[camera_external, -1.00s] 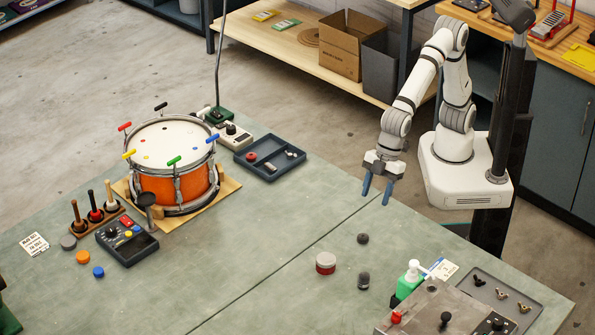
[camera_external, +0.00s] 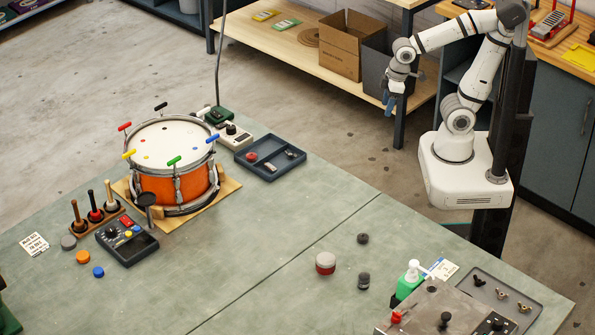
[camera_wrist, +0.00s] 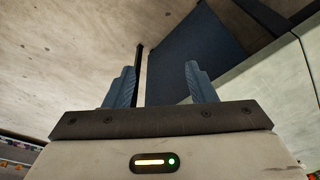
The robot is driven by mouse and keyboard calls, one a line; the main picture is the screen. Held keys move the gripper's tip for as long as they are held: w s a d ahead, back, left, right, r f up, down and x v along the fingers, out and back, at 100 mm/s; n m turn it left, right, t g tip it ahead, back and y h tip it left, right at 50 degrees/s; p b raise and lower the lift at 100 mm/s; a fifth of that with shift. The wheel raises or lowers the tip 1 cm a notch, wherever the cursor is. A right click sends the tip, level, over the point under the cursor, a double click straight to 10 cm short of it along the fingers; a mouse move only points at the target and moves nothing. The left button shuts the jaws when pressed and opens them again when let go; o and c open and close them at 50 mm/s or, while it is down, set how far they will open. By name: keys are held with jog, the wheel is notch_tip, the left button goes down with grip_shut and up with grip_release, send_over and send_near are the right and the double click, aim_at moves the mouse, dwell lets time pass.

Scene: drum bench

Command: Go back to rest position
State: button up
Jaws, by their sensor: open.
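My gripper (camera_external: 390,101) is raised in the air past the back edge of the bench, in front of the dark bin and the low shelf. In the wrist view its two blue fingers (camera_wrist: 160,84) stand well apart with nothing between them. My arm is folded up, with its elbow high near the dark post. The gripper is clear of the bench and touches nothing that I can see.
A cardboard box (camera_external: 340,50) and dark bin (camera_external: 376,72) stand on the shelf behind my gripper.

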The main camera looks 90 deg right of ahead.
jog(key=shift+s+d+f, duration=0.15)
jog(key=shift+s+d, duration=0.1)
jog(key=shift+s, duration=0.05)
